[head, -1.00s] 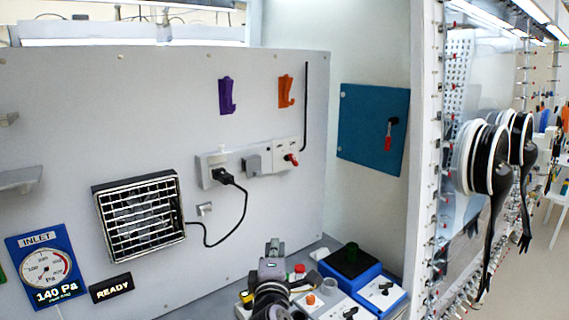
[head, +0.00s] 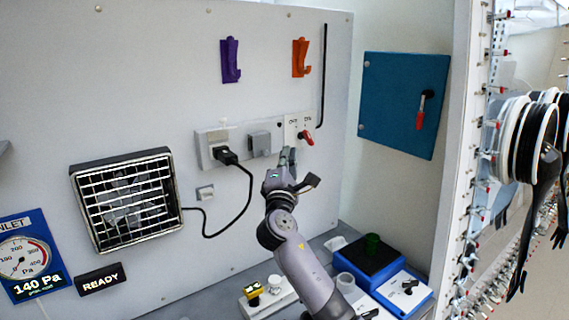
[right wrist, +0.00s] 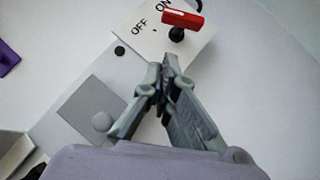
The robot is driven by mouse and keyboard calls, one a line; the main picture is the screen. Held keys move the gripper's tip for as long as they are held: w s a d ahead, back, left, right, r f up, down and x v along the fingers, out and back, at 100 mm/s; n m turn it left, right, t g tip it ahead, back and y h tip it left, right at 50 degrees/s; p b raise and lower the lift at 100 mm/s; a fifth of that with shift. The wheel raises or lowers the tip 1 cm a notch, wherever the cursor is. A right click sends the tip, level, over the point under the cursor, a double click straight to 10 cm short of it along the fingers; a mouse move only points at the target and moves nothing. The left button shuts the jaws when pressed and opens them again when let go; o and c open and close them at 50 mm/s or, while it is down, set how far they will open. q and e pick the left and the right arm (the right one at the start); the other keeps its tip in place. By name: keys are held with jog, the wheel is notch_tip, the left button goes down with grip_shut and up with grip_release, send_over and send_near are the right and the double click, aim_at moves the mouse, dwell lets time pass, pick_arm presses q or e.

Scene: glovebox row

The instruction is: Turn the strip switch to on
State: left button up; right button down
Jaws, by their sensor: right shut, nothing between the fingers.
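The strip switch, a red handle (head: 308,138) on a dark hub, sits on a white plate at the right end of the grey wall strip (head: 213,149). In the right wrist view the red handle (right wrist: 183,18) is near the top edge, with the printed words OFF and ON beside it; ON is partly cut off. My right gripper (head: 288,155) is just below and left of the switch in the head view. Its fingers (right wrist: 163,72) are shut and empty, apart from the handle. The exact switch setting is hard to tell. My left gripper is not in view.
A black plug (head: 226,156) with a hanging cable is on the strip's left. A blue panel (head: 390,100) with another red handle is to the right. Purple (head: 230,60) and orange (head: 301,57) hooks hang above. Blue-and-white boxes (head: 372,262) stand on the bench below.

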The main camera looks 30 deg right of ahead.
aim_at(308, 138)
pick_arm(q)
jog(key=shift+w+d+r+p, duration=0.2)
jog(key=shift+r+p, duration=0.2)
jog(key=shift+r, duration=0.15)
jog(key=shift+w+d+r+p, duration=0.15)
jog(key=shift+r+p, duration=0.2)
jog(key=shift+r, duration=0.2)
pick_arm(e)
jog(key=d+r, duration=0.2)
jog(key=d, duration=0.1)
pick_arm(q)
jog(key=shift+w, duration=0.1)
pick_arm(e)
jog(key=shift+d+r, duration=0.1)
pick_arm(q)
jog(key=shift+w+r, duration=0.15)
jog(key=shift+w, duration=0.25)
pick_arm(e)
jog(key=shift+d+r, duration=0.1)
jog(key=shift+r, duration=0.1)
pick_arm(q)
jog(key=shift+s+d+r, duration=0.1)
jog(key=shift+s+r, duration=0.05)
pick_arm(e)
jog(key=shift+d+r, duration=0.25)
jog(key=shift+r, duration=0.25)
jog(key=shift+d+r, duration=0.2)
jog(key=shift+r, duration=0.3)
jog(key=shift+f, duration=0.1)
